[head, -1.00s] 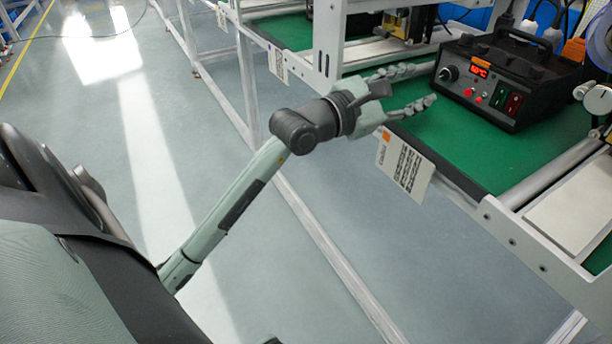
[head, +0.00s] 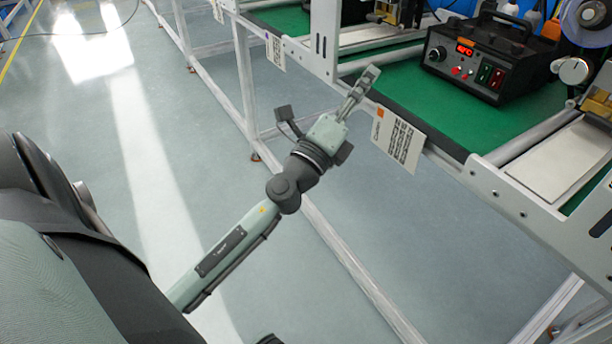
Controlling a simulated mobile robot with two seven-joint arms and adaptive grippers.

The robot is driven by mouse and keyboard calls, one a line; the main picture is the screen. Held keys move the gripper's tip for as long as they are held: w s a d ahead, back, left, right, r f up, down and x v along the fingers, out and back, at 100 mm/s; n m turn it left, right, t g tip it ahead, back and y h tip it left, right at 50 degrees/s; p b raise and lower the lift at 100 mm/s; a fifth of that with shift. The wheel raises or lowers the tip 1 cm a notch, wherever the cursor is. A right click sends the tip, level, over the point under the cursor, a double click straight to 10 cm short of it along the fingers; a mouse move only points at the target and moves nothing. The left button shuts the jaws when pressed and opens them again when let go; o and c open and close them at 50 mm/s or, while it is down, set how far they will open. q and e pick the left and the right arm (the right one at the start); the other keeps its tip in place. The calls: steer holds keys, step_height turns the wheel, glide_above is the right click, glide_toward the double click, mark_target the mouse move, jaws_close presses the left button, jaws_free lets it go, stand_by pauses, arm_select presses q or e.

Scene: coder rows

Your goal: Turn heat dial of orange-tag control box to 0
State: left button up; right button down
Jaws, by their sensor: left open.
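The black control box (head: 505,78) stands on the green bench top (head: 430,100) at the upper right. Its round black heat dial (head: 437,54) is at the left of the front panel, with a pale mark that is too small to read surely. A red display (head: 465,50) sits beside it, its digits blurred. A white card (head: 398,142) with an orange tag (head: 381,113) hangs on the bench's front rail below. My left gripper (head: 366,82) is seen nearly edge-on by the bench's front edge, left of the box and apart from the dial. It is open and empty. My right gripper is out of view.
A white upright (head: 323,40) of the bench frame stands just behind my left gripper. A round gauge-like knob (head: 573,70) and a reel (head: 588,20) are right of the box. Green bench top in front of the box is clear.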

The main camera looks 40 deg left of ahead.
arm_select(q)
steer(key=s+a+f+n+g+y, duration=0.2)
steer(key=f+n+g, duration=0.1)
steer(key=f+n, duration=0.2)
steer(key=s+a+f+n+g+y, duration=0.2)
steer(key=f+n, duration=0.3)
steer(key=f, duration=0.4)
steer(key=s+a+f+n+g+y, duration=0.1)
steer(key=s+a+f+n+g, duration=0.1)
steer(key=f, duration=0.6)
steer(key=a+n+g, duration=0.1)
steer(key=n+g, duration=0.1)
steer(key=n, duration=0.1)
steer(key=shift+a+y, duration=0.4)
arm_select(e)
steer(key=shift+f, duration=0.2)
